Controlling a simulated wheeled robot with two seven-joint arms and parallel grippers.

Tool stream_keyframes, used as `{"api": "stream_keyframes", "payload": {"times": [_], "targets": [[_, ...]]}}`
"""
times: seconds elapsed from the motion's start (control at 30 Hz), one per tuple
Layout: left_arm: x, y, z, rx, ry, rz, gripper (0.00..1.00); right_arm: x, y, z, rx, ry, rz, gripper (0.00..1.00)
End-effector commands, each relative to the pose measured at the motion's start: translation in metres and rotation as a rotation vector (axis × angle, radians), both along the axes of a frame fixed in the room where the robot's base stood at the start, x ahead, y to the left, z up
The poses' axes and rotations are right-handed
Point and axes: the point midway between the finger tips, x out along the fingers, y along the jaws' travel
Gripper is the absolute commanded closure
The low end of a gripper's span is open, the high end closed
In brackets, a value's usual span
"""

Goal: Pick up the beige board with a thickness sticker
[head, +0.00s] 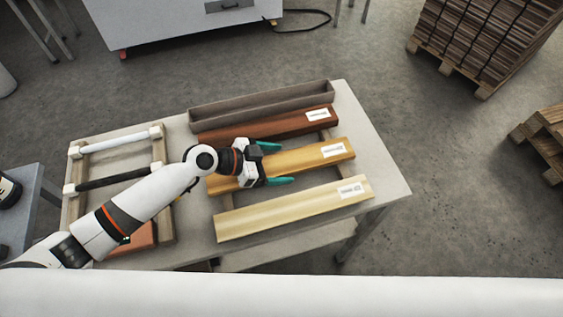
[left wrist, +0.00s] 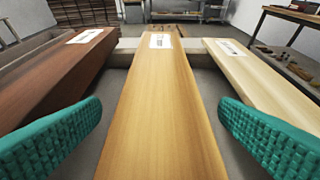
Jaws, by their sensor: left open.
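Three boards with white stickers lie side by side on the table (head: 376,178). The pale beige board (head: 285,211) is nearest the front; its sticker (head: 351,190) is at its right end, and it shows at right in the left wrist view (left wrist: 262,78). The golden-tan board (head: 306,158) is in the middle and runs up the centre of the left wrist view (left wrist: 160,110). The red-brown board (head: 282,126) lies behind it. My left gripper (head: 274,164) is open over the golden-tan board, its teal fingers to either side, apart from it. My right gripper is not in view.
A long grey-brown trough (head: 262,106) lies at the table's back edge. A wooden rack (head: 166,190) with a white bar and a black bar stands at left. Stacked boards on a pallet (head: 487,40) stand at back right. The table's right end is clear.

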Motion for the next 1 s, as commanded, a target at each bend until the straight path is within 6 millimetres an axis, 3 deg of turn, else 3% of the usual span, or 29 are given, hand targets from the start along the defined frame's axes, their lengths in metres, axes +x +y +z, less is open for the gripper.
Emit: {"api": "stream_keyframes", "payload": {"times": [0.03,0.3,0.4,0.67,1.0], "targets": [[0.000,0.000,0.000,0.000,0.000,0.000,0.19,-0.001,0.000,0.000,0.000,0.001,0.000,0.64],[0.000,0.000,0.000,0.000,0.001,0.000,0.63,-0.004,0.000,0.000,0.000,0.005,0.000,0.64],[0.000,0.000,0.001,-0.002,-0.001,0.001,0.75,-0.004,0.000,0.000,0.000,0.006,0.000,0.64],[0.001,0.000,0.006,-0.002,-0.002,0.000,0.75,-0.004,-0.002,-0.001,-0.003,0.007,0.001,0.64],[0.001,0.000,0.066,-0.002,-0.007,-0.002,0.75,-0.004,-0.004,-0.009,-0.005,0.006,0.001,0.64]]}}
